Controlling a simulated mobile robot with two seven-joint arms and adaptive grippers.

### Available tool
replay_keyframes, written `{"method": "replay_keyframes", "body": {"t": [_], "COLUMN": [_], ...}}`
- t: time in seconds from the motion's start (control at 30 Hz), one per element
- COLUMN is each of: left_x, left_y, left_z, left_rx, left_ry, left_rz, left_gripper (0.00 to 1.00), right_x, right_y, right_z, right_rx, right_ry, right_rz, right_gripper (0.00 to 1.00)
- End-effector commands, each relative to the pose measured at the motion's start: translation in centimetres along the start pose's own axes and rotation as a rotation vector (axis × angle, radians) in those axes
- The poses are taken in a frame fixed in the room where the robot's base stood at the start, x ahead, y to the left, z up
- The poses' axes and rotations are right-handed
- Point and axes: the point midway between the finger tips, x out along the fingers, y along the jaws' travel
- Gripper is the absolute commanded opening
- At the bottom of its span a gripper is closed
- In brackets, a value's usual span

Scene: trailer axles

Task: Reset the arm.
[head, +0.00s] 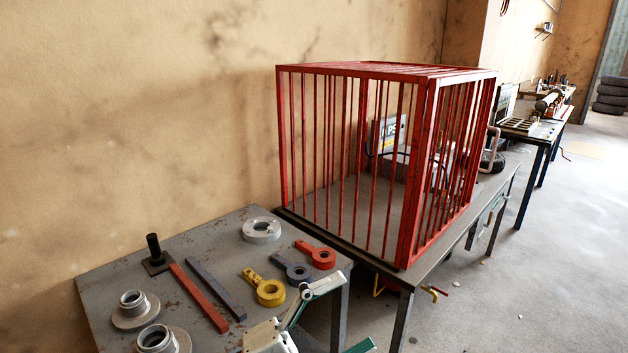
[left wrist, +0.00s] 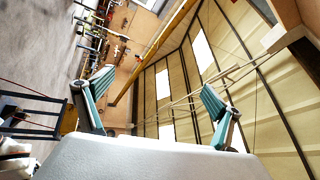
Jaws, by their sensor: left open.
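My left gripper (head: 338,316) is at the bottom of the head view, in front of the near table's front right corner, partly cut off by the picture edge. Its two green-padded fingers also show in the left wrist view (left wrist: 155,98), spread wide with nothing between them. The wrist view is tilted and looks past the fingers to the far room, walls and roof. My right gripper is in neither view.
The near grey table (head: 215,245) bears flanged hubs (head: 135,310), a ring (head: 261,230), yellow (head: 264,288), blue and red ring-ended parts, and flat bars (head: 199,297). A red barred cage (head: 370,160) stands on the table behind. Open floor (head: 520,290) lies to the right.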

Motion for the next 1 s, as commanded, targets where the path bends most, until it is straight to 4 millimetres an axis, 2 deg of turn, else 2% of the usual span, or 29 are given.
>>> {"method": "replay_keyframes", "body": {"t": [0.17, 0.27, 0.3, 0.43, 0.57, 0.6, 0.7, 0.83, 0.9, 1.0], "left_x": [-5.3, -9.7, -11.7, -18.9, -26.2, -28.3, -32.8, -37.0, -38.3, -39.2], "left_y": [2.5, 5.3, 6.7, 12.0, 17.4, 18.9, 22.2, 25.1, 26.0, 26.6], "left_z": [5.6, 8.4, 9.3, 11.0, 10.6, 10.1, 8.5, 6.5, 5.8, 5.2], "left_rx": [-0.28, -0.432, -0.493, -0.681, -0.847, -0.892, -0.991, -1.077, -1.105, -1.126], "left_ry": [-0.312, -0.497, -0.573, -0.812, -1.026, -1.086, -1.214, -1.328, -1.365, -1.39], "left_rz": [-0.123, -0.168, -0.183, -0.213, -0.223, -0.224, -0.221, -0.215, -0.213, -0.212], "left_gripper": [0.93, 0.93, 0.93, 0.93, 0.93, 0.93, 0.93, 0.93, 0.93, 0.93], "right_x": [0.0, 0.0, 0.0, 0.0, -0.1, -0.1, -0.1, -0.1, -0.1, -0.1], "right_y": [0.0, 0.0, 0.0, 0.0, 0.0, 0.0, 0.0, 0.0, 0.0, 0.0], "right_z": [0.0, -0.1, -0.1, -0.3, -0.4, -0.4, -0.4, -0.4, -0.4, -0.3], "right_rx": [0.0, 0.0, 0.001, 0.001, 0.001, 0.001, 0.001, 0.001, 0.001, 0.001], "right_ry": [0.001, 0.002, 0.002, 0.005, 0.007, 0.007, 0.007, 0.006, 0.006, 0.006], "right_rz": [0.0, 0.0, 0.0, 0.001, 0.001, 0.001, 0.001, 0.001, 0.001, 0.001], "right_gripper": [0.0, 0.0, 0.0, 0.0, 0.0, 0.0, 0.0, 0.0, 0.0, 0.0]}}
